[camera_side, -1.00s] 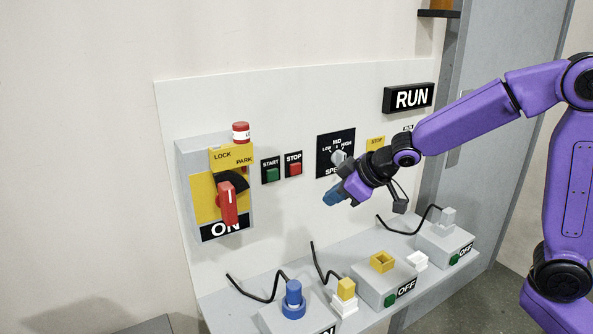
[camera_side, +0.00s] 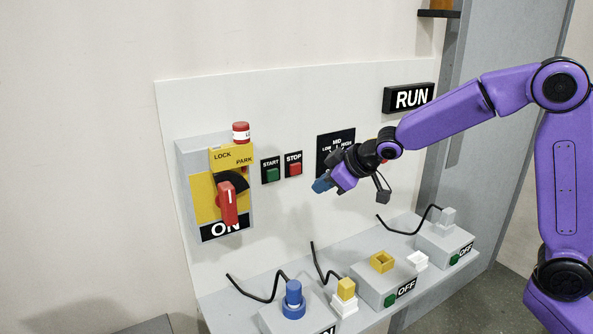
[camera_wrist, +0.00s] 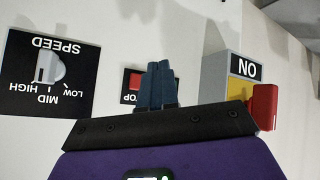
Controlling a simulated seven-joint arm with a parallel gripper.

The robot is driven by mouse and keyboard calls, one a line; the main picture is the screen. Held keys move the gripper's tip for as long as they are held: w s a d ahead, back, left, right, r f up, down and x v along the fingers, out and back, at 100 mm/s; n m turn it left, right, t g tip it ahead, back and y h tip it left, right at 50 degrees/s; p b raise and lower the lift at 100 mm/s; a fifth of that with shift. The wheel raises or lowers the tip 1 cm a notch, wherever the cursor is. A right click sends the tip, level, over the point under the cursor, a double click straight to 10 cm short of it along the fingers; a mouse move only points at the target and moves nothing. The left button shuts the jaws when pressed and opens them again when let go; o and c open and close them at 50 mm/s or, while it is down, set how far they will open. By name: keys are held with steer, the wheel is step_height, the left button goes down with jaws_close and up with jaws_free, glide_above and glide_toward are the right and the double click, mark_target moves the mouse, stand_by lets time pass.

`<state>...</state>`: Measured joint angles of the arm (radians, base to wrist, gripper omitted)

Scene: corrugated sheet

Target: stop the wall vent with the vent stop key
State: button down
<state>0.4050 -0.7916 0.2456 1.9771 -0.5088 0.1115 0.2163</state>
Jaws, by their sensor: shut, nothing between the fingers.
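My gripper (camera_side: 322,184) is shut and empty, in front of the wall panel, right of and a little below the red STOP key (camera_side: 294,168) in the side view. The STOP key sits on a black plate beside the green START key (camera_side: 271,174). In the wrist view my closed fingers (camera_wrist: 159,80) hide part of the red STOP key (camera_wrist: 134,82), which appears upside down. I cannot see contact between fingers and key. A black sign reading RUN (camera_side: 408,98) is at the panel's upper right.
A red switch handle (camera_side: 229,205) at ON juts out at left, below a red padlock-like piece (camera_side: 240,132). The speed dial plate (camera_side: 331,142) is partly behind my gripper. Plugs, cables and socket boxes (camera_side: 389,284) stand on the ledge below.

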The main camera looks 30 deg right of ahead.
steer(key=w, duration=0.6)
steer(key=shift+w, duration=0.2)
steer(key=shift+w, duration=0.2)
stand_by(1.8)
steer(key=shift+w, duration=0.25)
steer(key=shift+w, duration=0.4)
stand_by(0.8)
steer(key=shift+s, duration=0.85)
steer(key=shift+s, duration=2.5)
